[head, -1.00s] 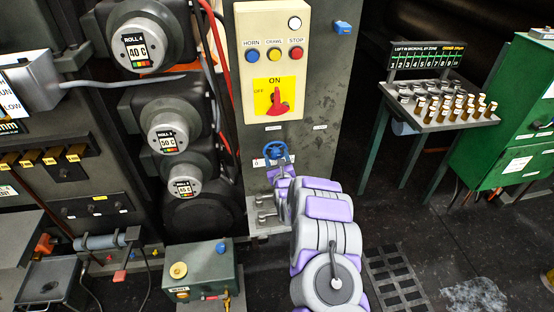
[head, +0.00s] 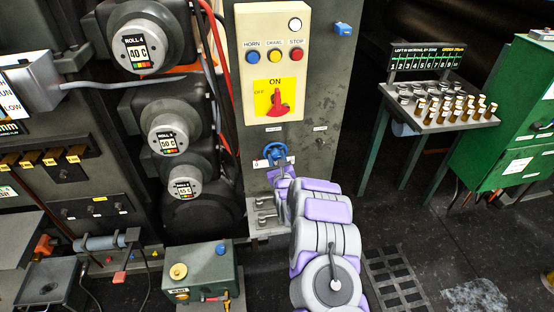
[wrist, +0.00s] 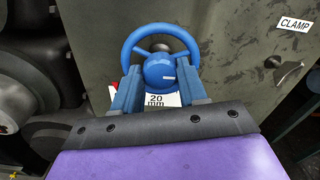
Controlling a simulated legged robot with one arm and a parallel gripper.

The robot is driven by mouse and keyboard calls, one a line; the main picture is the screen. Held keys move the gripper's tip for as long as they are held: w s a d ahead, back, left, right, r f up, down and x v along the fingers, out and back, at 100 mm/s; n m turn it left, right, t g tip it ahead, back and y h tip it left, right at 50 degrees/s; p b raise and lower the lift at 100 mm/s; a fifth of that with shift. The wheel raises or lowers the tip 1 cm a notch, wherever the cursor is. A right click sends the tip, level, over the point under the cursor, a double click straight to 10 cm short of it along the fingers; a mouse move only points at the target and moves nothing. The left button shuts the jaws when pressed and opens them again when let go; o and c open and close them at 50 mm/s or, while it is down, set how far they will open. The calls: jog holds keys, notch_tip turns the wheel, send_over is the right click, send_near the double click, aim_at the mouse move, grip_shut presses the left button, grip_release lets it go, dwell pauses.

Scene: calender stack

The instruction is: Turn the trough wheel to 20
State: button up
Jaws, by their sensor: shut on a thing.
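A blue handwheel (head: 276,152) is on the grey column below the switch panel. In the wrist view the wheel (wrist: 160,33) faces me, with a round hub in its middle. My gripper (wrist: 158,78) is shut on the wheel, with one blue finger on each side of the hub. My gripper also shows in the head view (head: 281,168), at the lower part of the wheel. The fingers hide part of the label and lower rim.
A cream panel (head: 274,65) with buttons and a red switch sits above the wheel. Small metal levers (head: 264,212) are just below it. Rollers with dials (head: 167,140) stand to the left. A "CLAMP" label (wrist: 294,24) is right of the wheel.

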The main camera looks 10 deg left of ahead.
jog(key=shift+a+n, duration=0.1)
jog(key=shift+n, duration=0.3)
